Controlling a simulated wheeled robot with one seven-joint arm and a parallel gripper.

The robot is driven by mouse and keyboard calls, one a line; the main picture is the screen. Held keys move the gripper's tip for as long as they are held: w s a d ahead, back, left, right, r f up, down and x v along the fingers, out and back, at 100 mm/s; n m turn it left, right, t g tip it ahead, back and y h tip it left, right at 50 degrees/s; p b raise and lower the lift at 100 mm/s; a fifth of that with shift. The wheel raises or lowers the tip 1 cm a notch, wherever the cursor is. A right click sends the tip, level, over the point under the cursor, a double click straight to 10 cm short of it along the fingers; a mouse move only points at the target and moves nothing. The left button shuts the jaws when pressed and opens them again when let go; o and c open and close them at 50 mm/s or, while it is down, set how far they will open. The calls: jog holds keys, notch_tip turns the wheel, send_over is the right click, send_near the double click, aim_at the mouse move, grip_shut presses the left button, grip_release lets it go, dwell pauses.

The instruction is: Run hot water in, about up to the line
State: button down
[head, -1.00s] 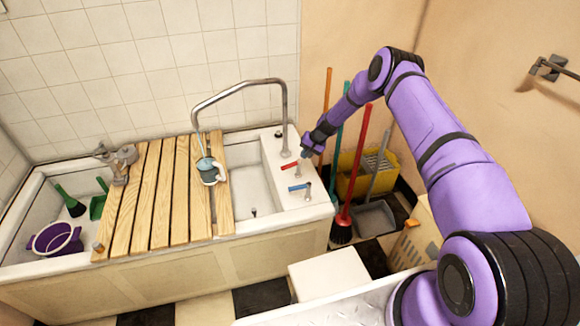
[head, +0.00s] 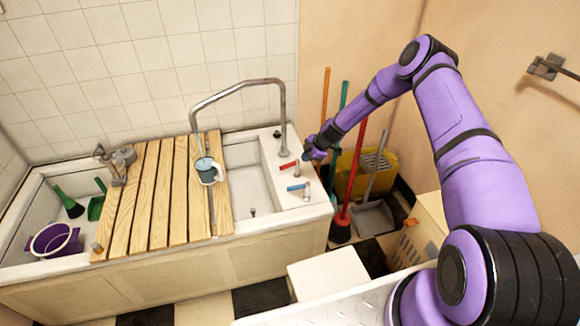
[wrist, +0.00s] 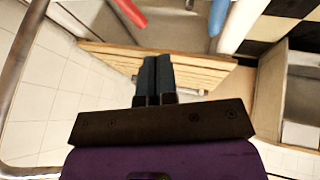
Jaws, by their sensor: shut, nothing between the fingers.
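A pale blue-grey mug (head: 208,171) stands upright on the wooden slats, below the end of the long bent metal spout (head: 236,86). Bluish water shows inside the mug; the fill line is too small to make out. A faint thin streak seems to hang between spout and mug, but I cannot be sure. The red tap lever (head: 289,165) and blue tap lever (head: 298,187) sit on the basin's right ledge. My gripper (head: 306,152) is shut and empty, just right of the red lever. In the wrist view its fingers (wrist: 155,76) are together, with the red lever (wrist: 130,12) beyond them.
The open basin (head: 250,180) lies between slats and ledge. Brooms, a yellow bucket (head: 350,178) and a grey dustpan (head: 373,217) stand right of the basin. A purple bucket (head: 55,240) and green brushes are at the left end.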

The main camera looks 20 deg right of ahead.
aim_at(285, 166)
jog(key=w+a+f+n, duration=0.1)
jog(key=w+a+f, duration=0.4)
jog(key=f, duration=0.4)
jog(key=shift+w+f+n, duration=0.25)
jog(key=shift+w+n, duration=0.05)
jog(key=shift+w, duration=0.5)
jog(key=shift+a, duration=0.1)
jog(key=shift+w+a+m+t, duration=0.3)
jog(key=shift+w+m+t, duration=0.15)
jog(key=shift+m, duration=0.35)
jog(key=shift+w+a, duration=0.15)
jog(key=shift+w, duration=0.1)
